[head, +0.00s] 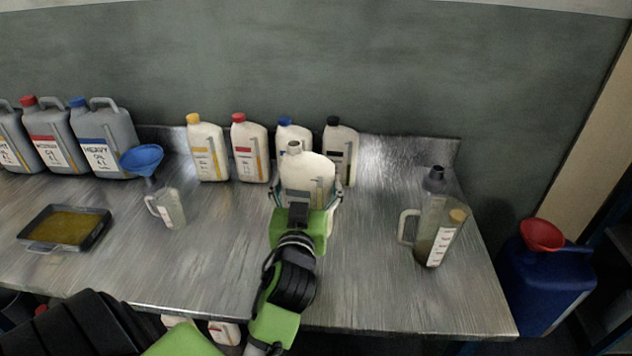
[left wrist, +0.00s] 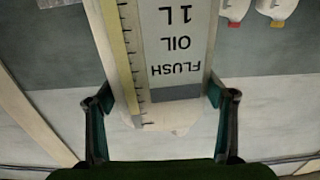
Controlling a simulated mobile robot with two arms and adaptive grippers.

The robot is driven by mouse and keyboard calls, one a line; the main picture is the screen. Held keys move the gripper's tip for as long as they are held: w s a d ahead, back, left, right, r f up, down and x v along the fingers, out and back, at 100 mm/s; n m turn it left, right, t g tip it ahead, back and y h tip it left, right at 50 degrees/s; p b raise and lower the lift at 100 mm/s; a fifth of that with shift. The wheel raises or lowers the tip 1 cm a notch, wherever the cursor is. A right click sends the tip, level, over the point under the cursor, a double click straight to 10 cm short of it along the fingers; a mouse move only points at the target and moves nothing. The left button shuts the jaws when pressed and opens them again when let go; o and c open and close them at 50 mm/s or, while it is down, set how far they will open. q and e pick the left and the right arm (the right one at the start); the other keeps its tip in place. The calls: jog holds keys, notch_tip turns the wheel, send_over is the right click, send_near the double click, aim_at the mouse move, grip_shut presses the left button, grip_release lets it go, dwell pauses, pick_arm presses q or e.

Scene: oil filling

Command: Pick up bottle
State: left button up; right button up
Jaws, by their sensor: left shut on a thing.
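A cream bottle with a grey cap (head: 307,170) stands out in front of the back row in the head view. My left gripper (head: 306,196) is shut on it, with one finger on each side. In the left wrist view the bottle (left wrist: 165,55) shows upside down, its label reading "FLUSH OIL 1 L" beside a yellow scale strip. The left gripper's fingers (left wrist: 163,125) flank it there. My right gripper is not in view.
Bottles with yellow (head: 207,150), red (head: 250,150), blue (head: 290,137) and black caps (head: 342,148) line the metal table's (head: 370,290) back. A measuring jug (head: 437,230) stands right; a small jug (head: 170,207) with blue funnel (head: 141,158), a tray (head: 42,246) and canisters (head: 103,140) stand left.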

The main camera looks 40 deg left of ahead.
aim_at(295, 181)
pick_arm(q)
jog(key=shift+s+r, duration=0.4)
jog(key=shift+s, duration=0.35)
jog(key=shift+s+r, duration=0.4)
jog(key=shift+s, duration=0.3)
jog(key=shift+s+r, duration=0.4)
jog(key=shift+s, duration=0.45)
jog(key=shift+d, duration=0.1)
